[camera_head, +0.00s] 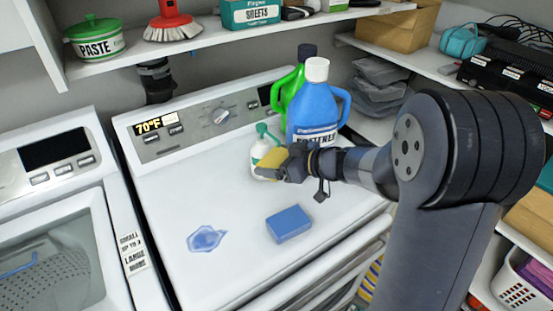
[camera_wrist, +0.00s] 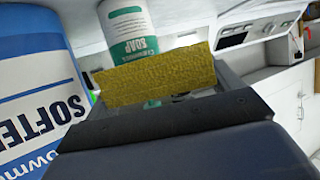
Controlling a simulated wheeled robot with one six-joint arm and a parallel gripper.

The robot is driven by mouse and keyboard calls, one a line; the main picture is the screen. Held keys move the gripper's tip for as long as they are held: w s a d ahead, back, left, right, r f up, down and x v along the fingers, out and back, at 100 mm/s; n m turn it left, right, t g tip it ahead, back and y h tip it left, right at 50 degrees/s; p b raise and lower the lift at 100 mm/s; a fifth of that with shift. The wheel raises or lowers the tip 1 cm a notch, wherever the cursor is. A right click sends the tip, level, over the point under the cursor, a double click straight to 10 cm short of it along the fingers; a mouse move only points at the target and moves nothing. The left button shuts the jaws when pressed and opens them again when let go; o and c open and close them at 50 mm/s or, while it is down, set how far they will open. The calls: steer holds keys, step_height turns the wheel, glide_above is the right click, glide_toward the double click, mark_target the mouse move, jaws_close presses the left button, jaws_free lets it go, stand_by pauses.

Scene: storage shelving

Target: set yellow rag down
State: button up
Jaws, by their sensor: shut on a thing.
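The yellow rag (camera_head: 271,163) is a small block-shaped piece held in my gripper (camera_head: 285,166), above the back part of the white machine's top. In the wrist view the yellow rag (camera_wrist: 154,73) spans the space between the jaws of my gripper (camera_wrist: 165,90), and its rough yellow face shows. My gripper is shut on it. A white soap bottle (camera_head: 258,150) with a green top stands right behind it, partly hidden; the bottle (camera_wrist: 132,35) also shows in the wrist view. I cannot tell whether the rag touches the bottle.
A blue softener jug (camera_head: 319,105) and a green jug (camera_head: 288,88) stand behind my gripper. A blue sponge-like block (camera_head: 289,223) and a blue spill (camera_head: 206,238) lie on the machine top (camera_head: 180,195). The left and front of the top have free room. A shelf (camera_head: 200,45) overhangs the back.

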steer(key=shift+f, duration=0.6)
steer(key=o, duration=0.8)
steer(key=shift+r, duration=0.8)
steer(key=v, duration=1.2)
steer(key=shift+f, duration=0.15)
